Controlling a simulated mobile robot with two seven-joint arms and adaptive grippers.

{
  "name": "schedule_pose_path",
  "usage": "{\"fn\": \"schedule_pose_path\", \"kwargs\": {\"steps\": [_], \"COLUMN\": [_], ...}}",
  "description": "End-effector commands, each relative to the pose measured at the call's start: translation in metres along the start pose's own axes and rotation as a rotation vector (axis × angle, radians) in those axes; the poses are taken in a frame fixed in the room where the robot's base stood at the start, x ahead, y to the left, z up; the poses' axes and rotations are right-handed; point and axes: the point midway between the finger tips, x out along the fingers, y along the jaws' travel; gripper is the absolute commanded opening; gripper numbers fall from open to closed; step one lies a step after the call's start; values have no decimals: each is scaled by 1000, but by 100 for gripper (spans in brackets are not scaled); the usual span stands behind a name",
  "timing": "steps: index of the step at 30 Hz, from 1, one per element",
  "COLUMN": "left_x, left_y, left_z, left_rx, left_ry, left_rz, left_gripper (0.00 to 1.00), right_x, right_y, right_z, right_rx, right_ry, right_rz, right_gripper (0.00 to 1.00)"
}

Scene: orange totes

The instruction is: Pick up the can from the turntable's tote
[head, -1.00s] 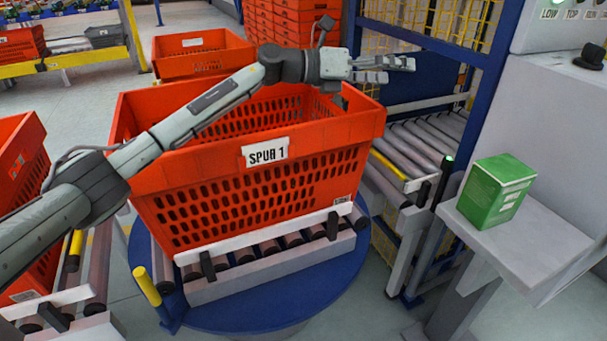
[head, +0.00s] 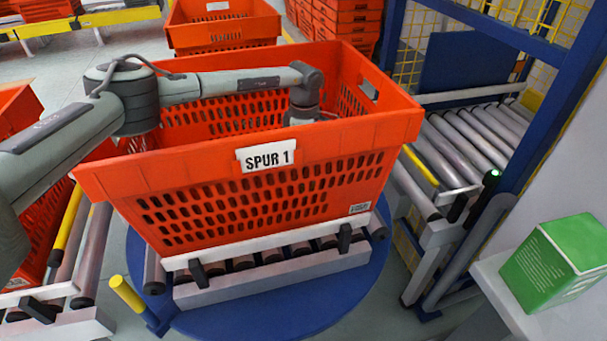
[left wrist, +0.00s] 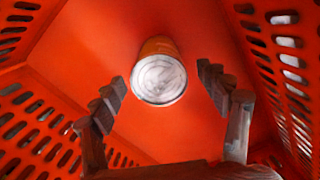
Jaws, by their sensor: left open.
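The orange tote (head: 330,168) labelled SPUR 1 sits on the round blue turntable (head: 300,310). My left arm reaches over its near-left side and bends down inside it. The front wall hides my left gripper in the head view. In the left wrist view my left gripper (left wrist: 166,92) is open, its fingers pointing into the tote. The can (left wrist: 158,78), with a silvery round end and an orange side, shows between and slightly beyond the fingertips. No contact with the fingers is visible. The can is hidden in the head view. My right gripper is not in view.
The tote's perforated walls (left wrist: 285,65) rise close around my left gripper. A green box (head: 560,262) stands on a grey ledge at right. A roller conveyor (head: 470,145) and blue fence post are behind right. Another orange tote (head: 225,25) stands behind.

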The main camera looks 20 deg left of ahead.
Motion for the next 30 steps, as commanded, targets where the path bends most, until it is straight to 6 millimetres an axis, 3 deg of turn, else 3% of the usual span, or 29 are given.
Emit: {"fn": "schedule_pose_path", "kwargs": {"steps": [12,21,30], "left_x": [55,58,58], "left_y": [0,0,0], "left_z": [1,0,0], "left_rx": [-2,-2,-2], "left_ry": [-3,-4,-4], "left_rz": [-1,0,0], "left_gripper": [75,74,37], "right_x": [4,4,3], "right_y": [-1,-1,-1], "right_z": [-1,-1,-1], "right_rx": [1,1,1], "right_ry": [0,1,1], "right_rz": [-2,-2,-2], "right_gripper": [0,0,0]}}
